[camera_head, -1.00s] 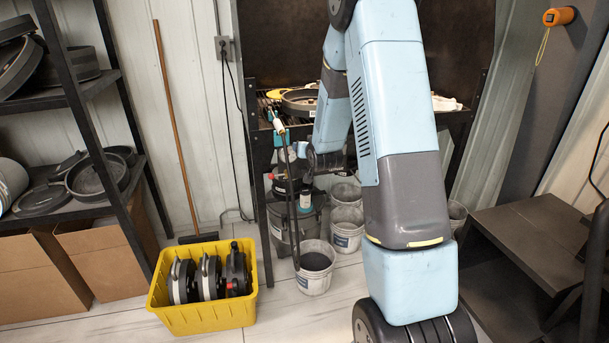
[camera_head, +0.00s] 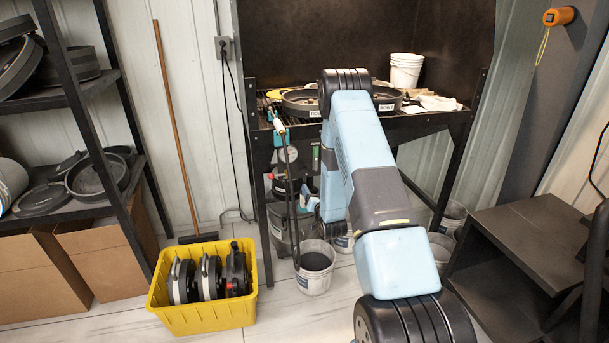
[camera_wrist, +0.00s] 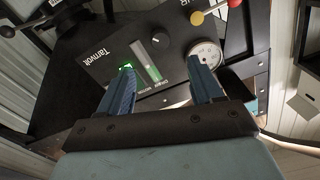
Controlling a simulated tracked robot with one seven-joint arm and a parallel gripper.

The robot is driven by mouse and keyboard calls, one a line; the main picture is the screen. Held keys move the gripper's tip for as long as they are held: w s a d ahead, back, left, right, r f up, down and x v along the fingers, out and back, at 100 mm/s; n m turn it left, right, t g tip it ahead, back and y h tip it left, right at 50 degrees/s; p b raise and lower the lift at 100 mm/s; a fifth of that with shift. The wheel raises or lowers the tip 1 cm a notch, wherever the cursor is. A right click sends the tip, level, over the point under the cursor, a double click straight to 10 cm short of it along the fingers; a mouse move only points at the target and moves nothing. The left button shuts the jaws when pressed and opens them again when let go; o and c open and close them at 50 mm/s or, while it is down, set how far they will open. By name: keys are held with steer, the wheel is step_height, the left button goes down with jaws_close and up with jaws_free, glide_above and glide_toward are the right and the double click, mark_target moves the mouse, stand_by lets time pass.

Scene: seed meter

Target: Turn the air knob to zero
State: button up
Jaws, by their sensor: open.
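A dark control panel (camera_wrist: 110,60) marked "Tamvolt" fills the middle of the wrist view. On it is a round black knob (camera_wrist: 159,40) with a white pointer mark; the label that would name it as the air knob is not readable. A round white gauge (camera_wrist: 206,52) sits to its right, partly covered by my right finger. My gripper (camera_wrist: 162,70) is open and empty. Its two blue fingers point at the panel, either side of the knob and below it in the picture. In the head view my arm hides most of the gripper and panel.
A lit green switch (camera_wrist: 126,67) is by the left fingertip. The bench (camera_head: 435,121) holds pans and a white bucket (camera_head: 405,70). Buckets stand below; a yellow crate (camera_head: 206,318) is left.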

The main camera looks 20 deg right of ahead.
mark_target(305, 174)
steer(key=w, duration=0.9)
steer(key=w+d, duration=0.1)
steer(key=w, duration=0.3)
steer(key=shift+w, duration=0.3)
steer(key=c, duration=1)
steer(key=shift+n, duration=0.4)
